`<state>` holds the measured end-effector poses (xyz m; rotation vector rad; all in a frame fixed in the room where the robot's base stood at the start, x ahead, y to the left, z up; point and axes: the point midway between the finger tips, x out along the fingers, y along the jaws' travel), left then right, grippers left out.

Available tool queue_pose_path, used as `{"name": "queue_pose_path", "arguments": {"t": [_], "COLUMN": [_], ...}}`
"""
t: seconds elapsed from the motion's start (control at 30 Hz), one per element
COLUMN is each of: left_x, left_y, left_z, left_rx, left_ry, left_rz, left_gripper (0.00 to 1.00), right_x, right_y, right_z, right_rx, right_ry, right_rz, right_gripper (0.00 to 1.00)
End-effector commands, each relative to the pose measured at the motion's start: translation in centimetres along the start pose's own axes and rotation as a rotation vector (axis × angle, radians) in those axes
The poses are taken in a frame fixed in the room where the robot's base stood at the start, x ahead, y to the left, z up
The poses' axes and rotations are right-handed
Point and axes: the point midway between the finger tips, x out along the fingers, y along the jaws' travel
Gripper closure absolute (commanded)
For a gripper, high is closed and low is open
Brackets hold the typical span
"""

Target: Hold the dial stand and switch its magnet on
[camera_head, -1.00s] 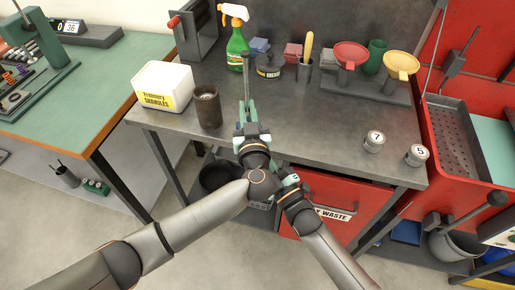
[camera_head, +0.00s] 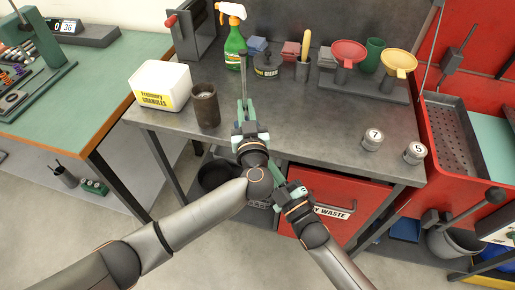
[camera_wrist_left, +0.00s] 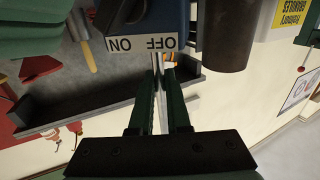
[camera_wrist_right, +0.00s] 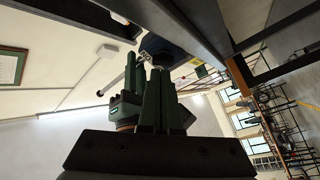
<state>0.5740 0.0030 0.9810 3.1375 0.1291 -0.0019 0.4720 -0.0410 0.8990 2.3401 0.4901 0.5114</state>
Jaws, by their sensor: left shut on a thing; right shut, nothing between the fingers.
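My left gripper (camera_head: 244,106) is over the front of the grey bench, fingers pointing away from me. A thin upright rod of the dial stand (camera_head: 243,72) rises beyond its fingertips. In the left wrist view the stand's dark blue base (camera_wrist_left: 150,20) carries a white label reading ON and OFF, with a small orange part beside it. The left fingers (camera_wrist_left: 162,80) are shut on a thin silvery part of the stand. My right gripper (camera_head: 276,176) is shut and empty, low at the bench's front edge, close to my left wrist. The magnet switch's setting is not clear.
A dark cup (camera_head: 206,106) and a granules tub (camera_head: 160,86) stand left of the left gripper. A spray bottle (camera_head: 235,48), a round tin (camera_head: 267,66) and a funnel rack (camera_head: 365,86) stand behind.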

Motion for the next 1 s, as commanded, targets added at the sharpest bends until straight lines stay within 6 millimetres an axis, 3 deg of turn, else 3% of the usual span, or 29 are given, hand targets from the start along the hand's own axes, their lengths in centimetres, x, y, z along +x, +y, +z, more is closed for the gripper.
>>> {"name": "queue_pose_path", "arguments": {"t": [0.1, 0.3, 0.7, 0.73, 1.0], "left_x": [0.0, 0.0, 0.0, 0.0, 0.0], "left_y": [0.0, 0.1, 0.1, 0.1, 0.1], "left_z": [0.0, 0.0, -0.1, -0.1, 0.0], "left_rx": [0.002, 0.002, 0.002, 0.002, 0.002], "left_ry": [0.002, 0.002, 0.002, 0.002, 0.001], "left_rz": [0.002, 0.003, 0.004, 0.004, 0.003], "left_gripper": [1.0, 1.0, 1.0, 0.83, 0.53], "right_x": [-2.5, -5.4, -6.3, -6.3, -6.3], "right_y": [0.1, 0.2, 0.3, 0.3, 0.3], "right_z": [-0.2, -0.5, -0.7, -0.7, -0.7], "right_rx": [0.0, 0.0, 0.001, 0.001, 0.001], "right_ry": [0.005, 0.013, 0.018, 0.018, 0.019], "right_rz": [0.002, 0.006, 0.01, 0.01, 0.01], "right_gripper": [1.0, 1.0, 1.0, 1.0, 1.0]}}
